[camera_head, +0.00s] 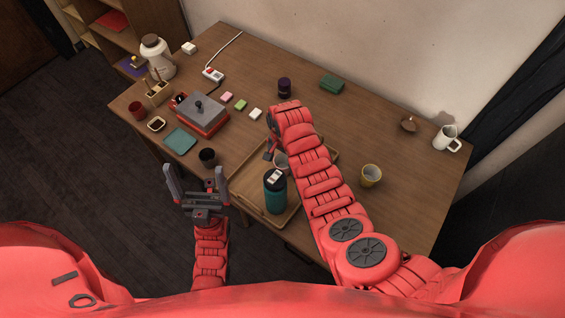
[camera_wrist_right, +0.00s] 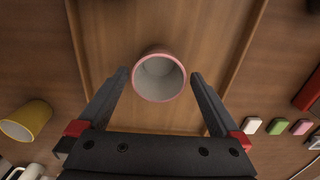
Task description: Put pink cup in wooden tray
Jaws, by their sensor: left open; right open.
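The pink cup (camera_head: 281,162) is in the wooden tray (camera_head: 244,190), partly hidden by my right arm in the head view. In the right wrist view the cup (camera_wrist_right: 159,78) looks upright, its open mouth facing the camera, over the floor of the tray (camera_wrist_right: 110,45). My right gripper (camera_head: 270,150) is mostly hidden by its own arm. In the wrist view the right gripper (camera_wrist_right: 159,76) is open, with one fingertip on each side of the cup and visible gaps. My left gripper (camera_head: 196,180) is open and empty in front of the table edge.
A teal bottle (camera_head: 275,192) stands in the tray. A yellow cup (camera_head: 371,175) stands to the right, a black cup (camera_head: 208,157) to the left. A red-and-grey box (camera_head: 201,113) and small blocks lie farther left. The right part of the table is mostly clear.

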